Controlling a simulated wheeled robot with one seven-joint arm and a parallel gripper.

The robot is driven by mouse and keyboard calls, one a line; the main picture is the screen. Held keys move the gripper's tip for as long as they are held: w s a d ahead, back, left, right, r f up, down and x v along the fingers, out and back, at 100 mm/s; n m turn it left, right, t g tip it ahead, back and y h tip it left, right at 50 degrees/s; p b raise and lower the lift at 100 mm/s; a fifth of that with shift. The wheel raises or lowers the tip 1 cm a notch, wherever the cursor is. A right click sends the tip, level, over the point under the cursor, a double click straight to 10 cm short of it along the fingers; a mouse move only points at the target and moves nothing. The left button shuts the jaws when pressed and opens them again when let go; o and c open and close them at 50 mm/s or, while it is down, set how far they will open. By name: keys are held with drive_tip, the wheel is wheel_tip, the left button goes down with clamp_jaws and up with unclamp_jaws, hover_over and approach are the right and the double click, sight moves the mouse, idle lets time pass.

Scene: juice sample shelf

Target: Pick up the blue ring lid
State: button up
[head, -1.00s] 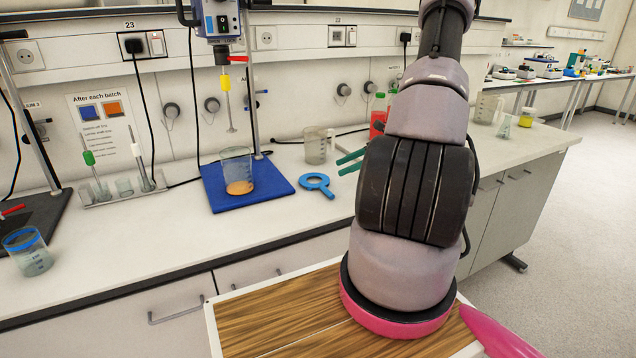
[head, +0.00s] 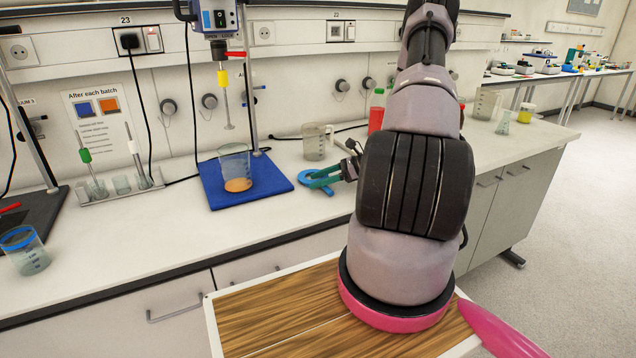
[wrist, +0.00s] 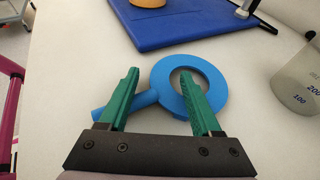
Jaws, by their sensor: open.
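The blue ring lid (wrist: 214,78) lies flat on the white bench, a ring with a short handle pointing to the lower left in the wrist view. In the head view the lid (head: 306,176) lies just right of the blue mat, partly hidden by my gripper (head: 322,177). In the wrist view my gripper (wrist: 158,95) is open, with green fingers spread above the lid. Nothing is held between the fingers. The height of the fingertips over the lid is hard to tell.
A clear jug (head: 316,143) stands behind the lid, near my gripper. A red bottle (head: 376,118) is farther right. Bare bench (head: 190,235) lies in front.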

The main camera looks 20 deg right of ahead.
drive_tip(key=shift+w+a+f, duration=0.15)
drive_tip(key=shift+a+f, duration=0.05)
drive_tip(key=shift+a, duration=0.15)
clamp_jaws()
drive_tip(key=shift+r, duration=0.1)
